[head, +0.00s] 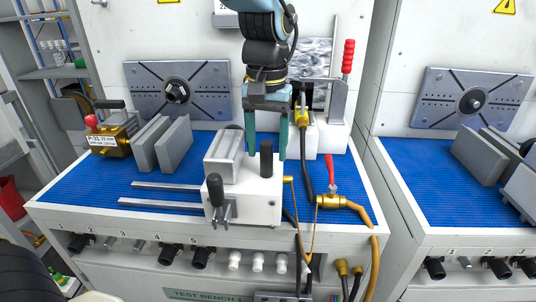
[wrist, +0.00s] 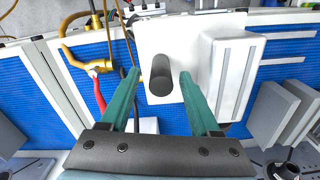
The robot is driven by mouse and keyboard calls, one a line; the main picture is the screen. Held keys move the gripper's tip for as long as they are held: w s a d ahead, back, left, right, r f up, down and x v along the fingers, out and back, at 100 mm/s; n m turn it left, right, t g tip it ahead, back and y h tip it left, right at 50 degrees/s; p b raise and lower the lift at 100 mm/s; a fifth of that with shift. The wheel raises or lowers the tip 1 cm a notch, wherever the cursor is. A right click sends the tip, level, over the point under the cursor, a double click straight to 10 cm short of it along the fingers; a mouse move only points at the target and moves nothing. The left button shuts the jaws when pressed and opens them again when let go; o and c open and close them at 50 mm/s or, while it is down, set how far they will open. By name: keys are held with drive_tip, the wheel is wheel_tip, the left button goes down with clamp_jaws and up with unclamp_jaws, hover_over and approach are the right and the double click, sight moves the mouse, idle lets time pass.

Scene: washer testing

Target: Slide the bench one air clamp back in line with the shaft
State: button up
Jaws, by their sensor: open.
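The bench one air clamp (head: 243,199) is a white block with a grey jaw body (head: 224,157) on top. A black upright post (head: 266,158) rises from its right part. A black-handled lever (head: 215,190) is at its front. The shaft (head: 176,92) sticks out of a grey plate on the back wall. The clamp stands to the right of the shaft. My gripper (head: 267,154) points down, its teal fingers open, one on each side of the post. In the wrist view the post (wrist: 161,75) stands between the fingertips, with gaps both sides.
Two rails (head: 165,186) run left from the clamp over bare blue mat. Grey blocks (head: 163,143) and a brass fitting (head: 117,138) stand at the back left. A red-handled valve (head: 331,200) with hoses is right of the clamp. A red-gripped lever (head: 347,58) stands behind.

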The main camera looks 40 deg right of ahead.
sight(267, 158)
drive_tip(key=shift+f, duration=1.5)
clamp_jaws()
idle(0.4)
